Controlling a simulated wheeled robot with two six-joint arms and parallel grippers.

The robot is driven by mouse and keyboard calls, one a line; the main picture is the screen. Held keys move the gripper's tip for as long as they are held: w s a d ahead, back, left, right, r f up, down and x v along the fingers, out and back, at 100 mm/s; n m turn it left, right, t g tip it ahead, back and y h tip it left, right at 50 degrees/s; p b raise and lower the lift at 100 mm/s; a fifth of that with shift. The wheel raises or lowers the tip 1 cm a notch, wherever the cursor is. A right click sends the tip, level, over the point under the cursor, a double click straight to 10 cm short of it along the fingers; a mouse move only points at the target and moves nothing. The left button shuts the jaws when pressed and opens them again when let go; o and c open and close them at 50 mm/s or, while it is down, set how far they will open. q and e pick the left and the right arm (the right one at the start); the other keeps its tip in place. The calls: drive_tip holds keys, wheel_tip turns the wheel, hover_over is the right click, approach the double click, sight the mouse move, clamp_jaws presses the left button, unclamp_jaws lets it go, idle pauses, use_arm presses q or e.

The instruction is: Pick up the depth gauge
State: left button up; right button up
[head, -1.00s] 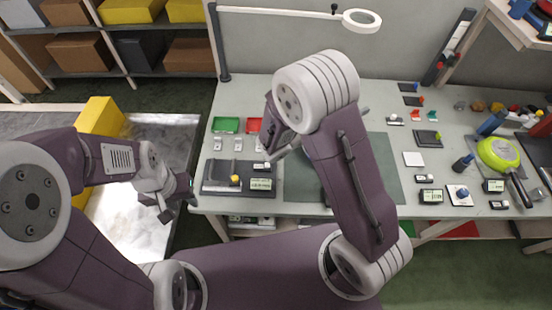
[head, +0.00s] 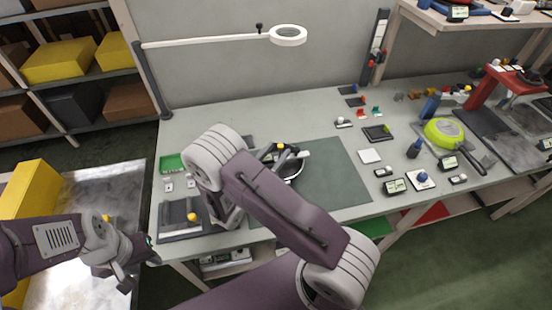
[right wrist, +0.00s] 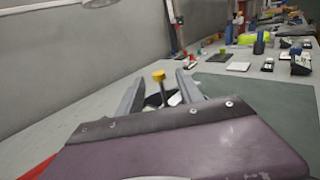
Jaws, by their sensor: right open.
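A yellow-capped post (right wrist: 159,77), which looks like part of the depth gauge, stands between the fingers of my right gripper (right wrist: 158,92) in the right wrist view. The gauge's lower part is hidden. My left gripper (head: 137,270) hangs off the bench's left end, and its fingers are unclear.
A dark plate (head: 175,217) with another yellow knob (head: 192,217) lies at the bench's left front. The green mat (head: 335,180) has free room right of my right gripper.

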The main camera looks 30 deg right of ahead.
sight(282, 145)
drive_tip(key=x, duration=0.5)
drive_tip(key=shift+w+d+p, duration=0.15)
drive_tip(key=shift+d+p, duration=0.15)
drive_tip(key=shift+d, duration=0.1)
drive_tip(key=shift+a, duration=0.1)
clamp_jaws()
idle(0.9)
